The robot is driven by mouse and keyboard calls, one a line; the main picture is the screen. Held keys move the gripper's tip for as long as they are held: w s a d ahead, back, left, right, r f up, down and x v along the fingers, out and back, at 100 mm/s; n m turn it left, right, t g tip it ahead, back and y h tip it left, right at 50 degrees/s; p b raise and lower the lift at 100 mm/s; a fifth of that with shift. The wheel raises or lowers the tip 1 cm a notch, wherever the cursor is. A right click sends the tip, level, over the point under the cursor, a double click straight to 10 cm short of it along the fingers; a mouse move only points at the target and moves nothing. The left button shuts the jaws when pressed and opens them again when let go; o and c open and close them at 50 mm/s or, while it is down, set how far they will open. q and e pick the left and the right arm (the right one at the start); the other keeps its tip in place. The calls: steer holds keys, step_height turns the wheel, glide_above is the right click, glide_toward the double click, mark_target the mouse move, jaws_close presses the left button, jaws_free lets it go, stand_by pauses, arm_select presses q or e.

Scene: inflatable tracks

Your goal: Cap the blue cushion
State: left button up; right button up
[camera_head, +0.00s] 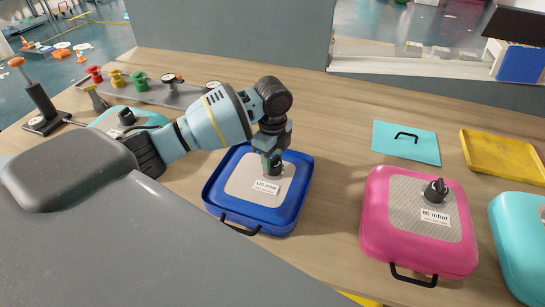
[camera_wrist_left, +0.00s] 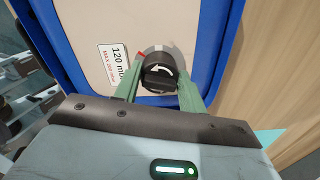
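The blue cushion (camera_head: 294,209) lies on the wooden table in the middle of the head view, with a grey top panel and a 120 mbar label. It also fills the upper part of the left wrist view (camera_wrist_left: 58,28). My left gripper (camera_head: 273,163) points down over the panel. In the left wrist view its green fingers (camera_wrist_left: 159,72) stand on both sides of a black round cap (camera_wrist_left: 159,76) with a white curved arrow, and appear shut on it. The cap is at the valve spot; whether it is fully seated is hidden. My right gripper is not in view.
A pink cushion (camera_head: 376,215) with a black cap and a turquoise cushion (camera_head: 520,240) lie to the right. Behind them are a flat turquoise piece (camera_head: 405,150) and a yellow tray (camera_head: 505,158). A grey rack (camera_head: 180,97) with coloured fittings and another turquoise cushion (camera_head: 108,120) are at back left.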

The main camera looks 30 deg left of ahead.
arm_select(q)
steer(key=o, duration=0.5)
steer(key=shift+o, duration=0.2)
step_height(320, 180, up, 8)
steer(key=shift+f, duration=0.1)
stand_by(0.7)
